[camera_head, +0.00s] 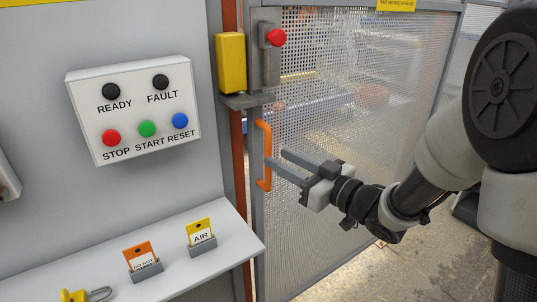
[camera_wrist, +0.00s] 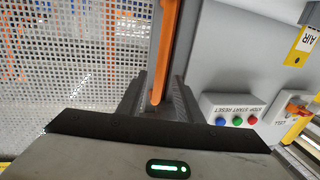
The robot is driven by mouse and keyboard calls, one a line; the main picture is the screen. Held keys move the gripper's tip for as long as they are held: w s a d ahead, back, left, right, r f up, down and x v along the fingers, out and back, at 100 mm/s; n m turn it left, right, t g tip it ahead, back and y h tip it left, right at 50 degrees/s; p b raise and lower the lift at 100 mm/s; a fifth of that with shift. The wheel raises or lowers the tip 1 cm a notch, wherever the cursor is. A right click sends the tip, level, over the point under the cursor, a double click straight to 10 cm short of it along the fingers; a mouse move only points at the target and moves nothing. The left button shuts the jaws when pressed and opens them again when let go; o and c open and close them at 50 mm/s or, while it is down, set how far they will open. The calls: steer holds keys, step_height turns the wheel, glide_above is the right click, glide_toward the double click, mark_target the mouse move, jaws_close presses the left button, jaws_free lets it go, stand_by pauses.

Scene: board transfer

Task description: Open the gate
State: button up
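The gate (camera_head: 350,110) is a grey-framed mesh panel and looks closed against the post at its left. Its orange vertical handle (camera_head: 264,140) is on the left frame. My gripper (camera_head: 276,158) reaches the handle from the right, its two fingers apart. In the wrist view the handle (camera_wrist: 166,45) runs down between the open fingers (camera_wrist: 158,95) of my gripper, its end showing near them. I cannot tell whether either finger touches it.
A yellow box (camera_head: 231,62) and a red button (camera_head: 276,37) sit above the handle. Left of the gate is a control box (camera_head: 135,110) with coloured buttons. A shelf (camera_head: 195,268) below holds an orange tag (camera_head: 139,255), a yellow tag (camera_head: 199,231) and a padlock (camera_head: 75,296).

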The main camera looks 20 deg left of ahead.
steer(key=shift+x, duration=2.65)
jaws_close()
